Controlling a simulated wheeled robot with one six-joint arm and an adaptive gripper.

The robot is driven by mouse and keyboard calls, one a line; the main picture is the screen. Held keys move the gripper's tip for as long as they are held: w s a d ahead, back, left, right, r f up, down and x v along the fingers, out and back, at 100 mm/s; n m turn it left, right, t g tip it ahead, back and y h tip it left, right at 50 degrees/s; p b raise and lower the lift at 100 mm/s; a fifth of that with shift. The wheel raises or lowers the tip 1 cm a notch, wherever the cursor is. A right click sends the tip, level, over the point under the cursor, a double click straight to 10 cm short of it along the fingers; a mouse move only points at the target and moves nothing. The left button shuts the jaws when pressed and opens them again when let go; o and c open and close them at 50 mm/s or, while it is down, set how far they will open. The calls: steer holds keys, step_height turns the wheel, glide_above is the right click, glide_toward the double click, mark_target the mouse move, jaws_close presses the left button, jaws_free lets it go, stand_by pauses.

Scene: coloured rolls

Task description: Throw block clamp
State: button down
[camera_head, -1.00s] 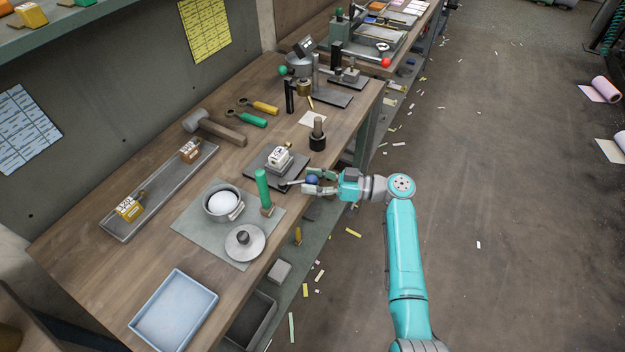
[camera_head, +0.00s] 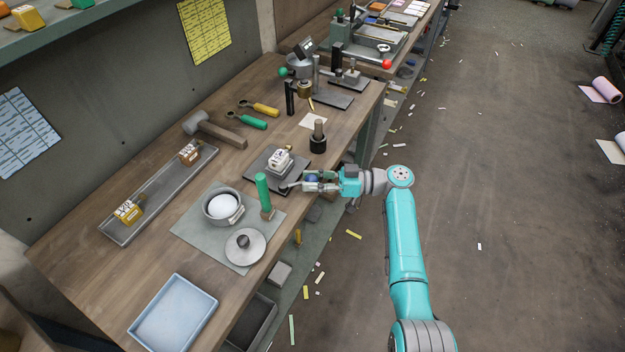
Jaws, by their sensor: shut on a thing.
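The block clamp (camera_head: 276,168) sits on a dark base plate near the right edge of the workbench, with a white marked block (camera_head: 281,159) on it. A lever runs from its front right side towards a blue knob (camera_head: 313,178). My gripper (camera_head: 308,182) reaches in from the right at the bench edge. Its fingers are shut around the blue knob and partly hide it. Whether the block is pressed by the clamp is too small to tell.
A green upright handle (camera_head: 263,190) stands close to the left of the clamp, by a pot (camera_head: 223,205) and a round lid (camera_head: 245,245). A dark post (camera_head: 318,138) stands just behind. A mallet (camera_head: 214,129) lies farther back.

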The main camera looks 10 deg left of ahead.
steer(key=c, duration=0.7)
jaws_free()
steer(key=shift+c, duration=0.2)
steer(key=w+d, duration=0.1)
steer(key=d, duration=1.1)
steer(key=shift+w, duration=0.2)
steer(key=shift+f, duration=0.15)
